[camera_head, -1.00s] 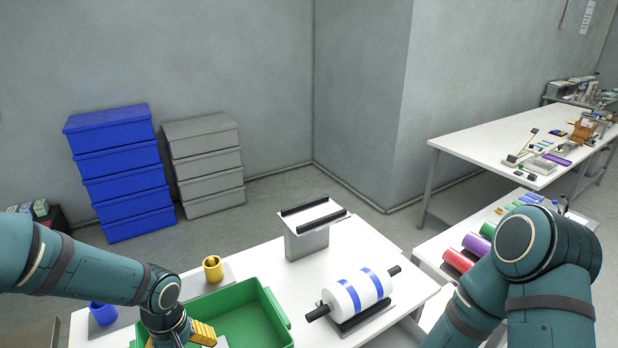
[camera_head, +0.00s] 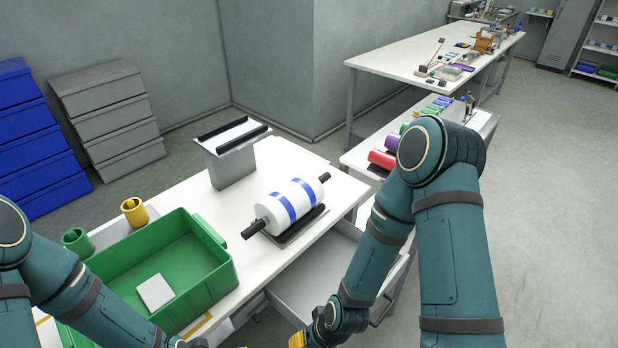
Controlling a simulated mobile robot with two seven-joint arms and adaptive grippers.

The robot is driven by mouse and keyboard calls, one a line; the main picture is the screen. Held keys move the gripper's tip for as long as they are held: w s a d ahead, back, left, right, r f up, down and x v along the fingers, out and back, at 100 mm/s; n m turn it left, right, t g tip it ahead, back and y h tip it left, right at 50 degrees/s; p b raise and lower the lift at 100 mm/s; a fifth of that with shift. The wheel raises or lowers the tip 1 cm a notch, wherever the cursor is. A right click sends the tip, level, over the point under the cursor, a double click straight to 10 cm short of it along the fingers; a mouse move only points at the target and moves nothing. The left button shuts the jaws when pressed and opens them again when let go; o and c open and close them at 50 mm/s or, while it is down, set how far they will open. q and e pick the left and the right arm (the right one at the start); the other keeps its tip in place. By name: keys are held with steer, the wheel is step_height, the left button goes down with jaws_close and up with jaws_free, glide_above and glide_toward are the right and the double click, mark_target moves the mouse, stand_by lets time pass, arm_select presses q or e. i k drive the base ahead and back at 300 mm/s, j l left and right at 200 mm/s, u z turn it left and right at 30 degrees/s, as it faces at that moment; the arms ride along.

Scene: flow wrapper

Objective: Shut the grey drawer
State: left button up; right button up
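The grey drawer (camera_head: 318,268) stands pulled out from under the front right of the white table, its pale inside showing. A bar handle (camera_head: 384,311) is on its right-hand front. My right arm reaches down over the drawer's near part and hides some of it. My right gripper (camera_head: 308,340), with yellow fingers, is at the bottom edge near the drawer's near side; it is cut off, and I cannot tell whether it touches. My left gripper (camera_head: 190,343) is barely in view at the bottom edge, left of the drawer; its fingers are not clear.
On the table (camera_head: 262,170) are a green bin (camera_head: 215,262) holding a white block, a white roll with blue bands (camera_head: 290,203), a grey stand (camera_head: 232,165) and small cups. Red and purple rolls lie on a side table to the right. Floor is clear at the right.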

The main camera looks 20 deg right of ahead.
mark_target(331, 274)
steer(key=k+j+z, duration=0.1)
steer(key=z, duration=0.7)
